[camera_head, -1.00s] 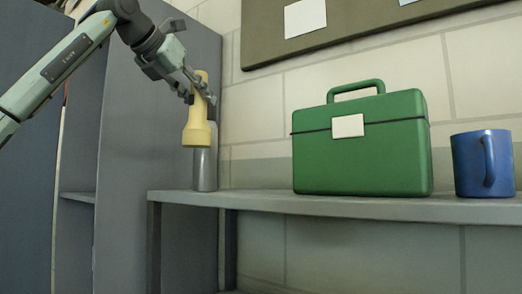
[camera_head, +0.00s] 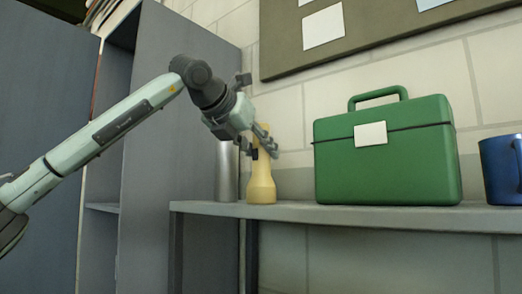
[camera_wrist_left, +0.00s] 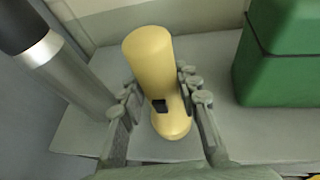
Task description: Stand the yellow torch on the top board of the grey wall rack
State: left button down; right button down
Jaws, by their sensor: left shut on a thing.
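The yellow torch (camera_head: 262,182) stands upright, wide end down, at the top board (camera_head: 330,212) of the grey wall rack, between a silver cylinder and a green box. Its base appears to touch the board. My left gripper (camera_head: 262,150) is shut on the torch's upper part, coming in from the left. In the left wrist view the torch (camera_wrist_left: 150,65) sits between the two fingers (camera_wrist_left: 160,112), with a small black patch on its side. My right gripper is in neither view.
A silver cylinder (camera_head: 227,172) with a dark top in the wrist view (camera_wrist_left: 62,72) stands close to the torch's left. A green box (camera_head: 385,160) with a handle stands to its right, then a blue mug (camera_head: 502,168). A grey cabinet (camera_head: 165,130) is at the left.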

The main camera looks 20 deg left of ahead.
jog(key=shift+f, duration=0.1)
pick_arm(q)
jog(key=c, duration=1.1)
grip_release()
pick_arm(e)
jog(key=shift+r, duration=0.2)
pick_arm(q)
jog(key=shift+s+r, duration=0.1)
jog(key=shift+s, duration=0.15)
jog(key=b+v, duration=0.2)
jog(key=v, duration=0.9)
jog(key=shift+s, duration=0.25)
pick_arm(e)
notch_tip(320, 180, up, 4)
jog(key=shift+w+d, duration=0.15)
pick_arm(q)
jog(key=shift+r, duration=0.1)
